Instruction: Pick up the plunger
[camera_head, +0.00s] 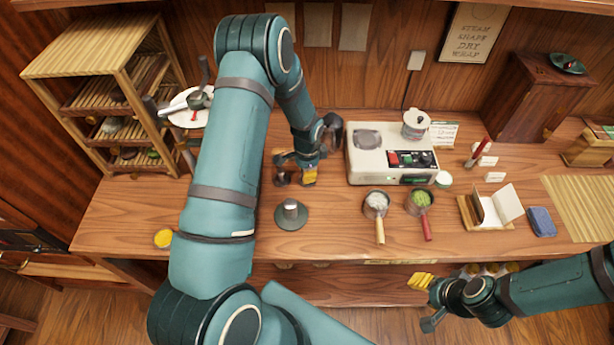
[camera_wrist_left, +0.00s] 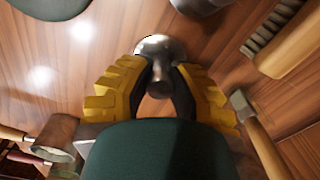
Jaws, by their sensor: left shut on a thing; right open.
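The plunger, a small dark metal piece with a rounded base and a short stem, shows in the left wrist view (camera_wrist_left: 157,46) between the yellow fingers. In the head view the plunger (camera_head: 282,179) is small and partly hidden by my gripper. My left gripper (camera_head: 297,174) is low over the middle of the counter, shut on the plunger's stem; its fingers also show in the left wrist view (camera_wrist_left: 160,95). I cannot tell whether the plunger's base touches the wood. My right gripper (camera_head: 421,281) is open and empty, in front of the counter's front edge.
A dark round stand with a metal cylinder (camera_head: 291,213) is just in front of my left gripper. A cream machine (camera_head: 362,165) with a pot (camera_head: 416,124) is to the right. Two scoops (camera_head: 376,203) (camera_head: 420,201) lie before it. A wooden rack (camera_head: 108,65) stands left.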

